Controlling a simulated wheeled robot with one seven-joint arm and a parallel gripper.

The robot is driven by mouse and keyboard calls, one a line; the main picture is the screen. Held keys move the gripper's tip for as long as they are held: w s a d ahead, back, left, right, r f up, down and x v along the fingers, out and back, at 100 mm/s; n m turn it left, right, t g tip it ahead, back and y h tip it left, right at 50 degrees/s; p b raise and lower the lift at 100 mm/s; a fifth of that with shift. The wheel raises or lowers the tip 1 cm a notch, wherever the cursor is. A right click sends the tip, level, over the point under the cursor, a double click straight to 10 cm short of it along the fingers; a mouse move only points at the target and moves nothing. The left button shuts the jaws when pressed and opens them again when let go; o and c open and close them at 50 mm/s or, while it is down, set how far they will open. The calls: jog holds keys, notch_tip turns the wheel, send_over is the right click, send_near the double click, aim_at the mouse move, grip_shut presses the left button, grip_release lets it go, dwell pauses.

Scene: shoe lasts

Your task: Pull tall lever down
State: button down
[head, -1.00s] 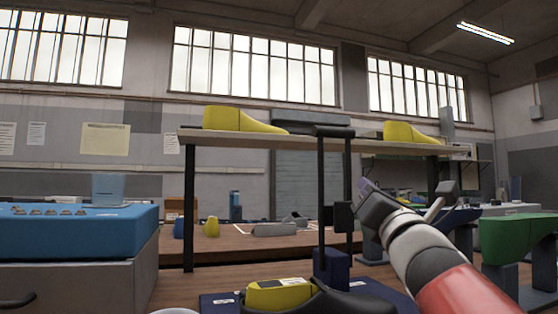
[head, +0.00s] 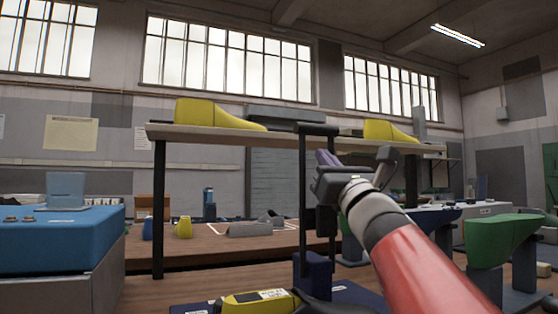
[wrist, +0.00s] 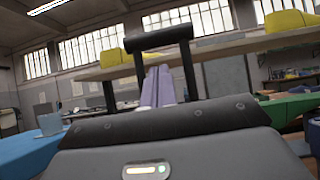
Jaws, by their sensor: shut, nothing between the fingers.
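The tall lever is a black upright frame with two posts and a crossbar handle (head: 318,129), rising from a dark blue base (head: 313,272). It stands upright. In the wrist view the handle (wrist: 160,38) spans just above and beyond my fingers. My gripper (head: 325,158) has pale purple fingertips, pressed together with nothing between them. It also shows in the wrist view (wrist: 158,86). In both views the fingertips lie between the posts, a little below the crossbar. I cannot tell whether they touch the lever. The gripper body hides part of the right post.
A wooden shelf (head: 225,139) with yellow shoe lasts (head: 212,114) runs behind the lever. A yellow device (head: 258,302) lies by the lever's base. A blue machine (head: 60,238) stands left and a green last (head: 505,240) right.

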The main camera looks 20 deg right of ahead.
jog(key=shift+p+x, duration=0.8)
jog(key=shift+x, duration=1.95)
